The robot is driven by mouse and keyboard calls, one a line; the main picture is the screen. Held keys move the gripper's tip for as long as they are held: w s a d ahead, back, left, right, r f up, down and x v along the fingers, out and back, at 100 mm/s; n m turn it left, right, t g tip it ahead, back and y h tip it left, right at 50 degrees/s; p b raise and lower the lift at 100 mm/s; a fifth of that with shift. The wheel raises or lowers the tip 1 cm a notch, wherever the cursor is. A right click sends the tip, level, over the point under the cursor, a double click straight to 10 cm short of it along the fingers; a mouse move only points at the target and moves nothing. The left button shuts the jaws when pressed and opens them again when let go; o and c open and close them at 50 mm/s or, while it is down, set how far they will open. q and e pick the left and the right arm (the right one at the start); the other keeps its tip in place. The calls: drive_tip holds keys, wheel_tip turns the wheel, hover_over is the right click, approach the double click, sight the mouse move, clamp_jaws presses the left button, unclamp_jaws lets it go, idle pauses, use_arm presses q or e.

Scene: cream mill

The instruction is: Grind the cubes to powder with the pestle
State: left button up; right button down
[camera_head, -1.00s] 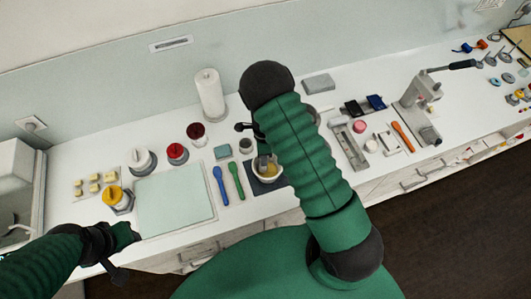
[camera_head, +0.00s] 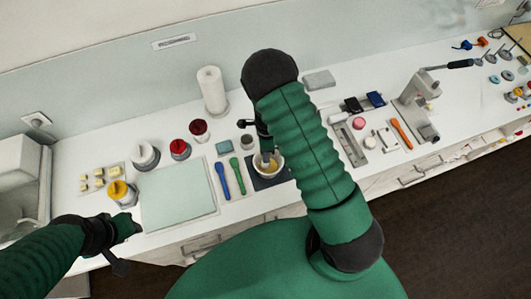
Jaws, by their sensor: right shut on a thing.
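A white mortar bowl (camera_head: 281,171) with yellowish contents (camera_head: 270,167) stands on a dark mat (camera_head: 262,183) at the middle of the counter. My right gripper (camera_head: 266,150) points down over the mortar, shut on the grey pestle (camera_head: 265,158), whose lower end is inside the bowl. My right arm hides part of the gripper and the bowl's right side. The state of the cubes inside is too small to tell. My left gripper (camera_head: 136,229) is at the counter's front edge, left of the pale green board; its fingers are too small to read.
A pale green board (camera_head: 178,195) lies left of the mortar, with a blue spoon (camera_head: 222,180) and a green spoon (camera_head: 237,176) between. Lidded jars (camera_head: 180,149) and a paper roll (camera_head: 212,90) stand behind. A grey press (camera_head: 415,100) stands at right.

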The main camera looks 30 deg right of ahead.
wheel_tip(320, 180, up, 3)
drive_tip(key=shift+f+p, duration=0.15)
drive_tip(key=shift+p, duration=0.7)
drive_tip(key=shift+r+p, duration=1.05)
drive_tip(key=shift+r, duration=0.3)
